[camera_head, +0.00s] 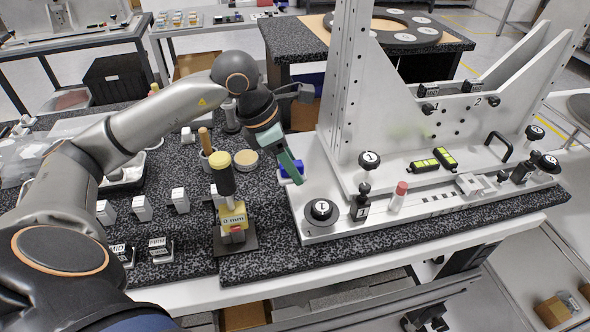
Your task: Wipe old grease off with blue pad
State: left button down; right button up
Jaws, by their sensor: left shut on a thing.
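My left gripper (289,173) comes in from the left and points down at the left end of the light grey mirror fixture (318,166). It is shut on the blue pad (298,166), which shows on both sides of the fingertips. The pad is low by the fixture's base plate; I cannot tell whether it touches. A faint yellow-green smear (399,131) shows on the fixture's upright face, to the right of the tall column. No other grease is clear to me. My right gripper is out of view.

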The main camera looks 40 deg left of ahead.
pick_arm(q)
jog(key=shift+r+p, duration=0.6)
jog(key=shift+r, duration=0.7)
jog(key=shift+f, duration=0.1)
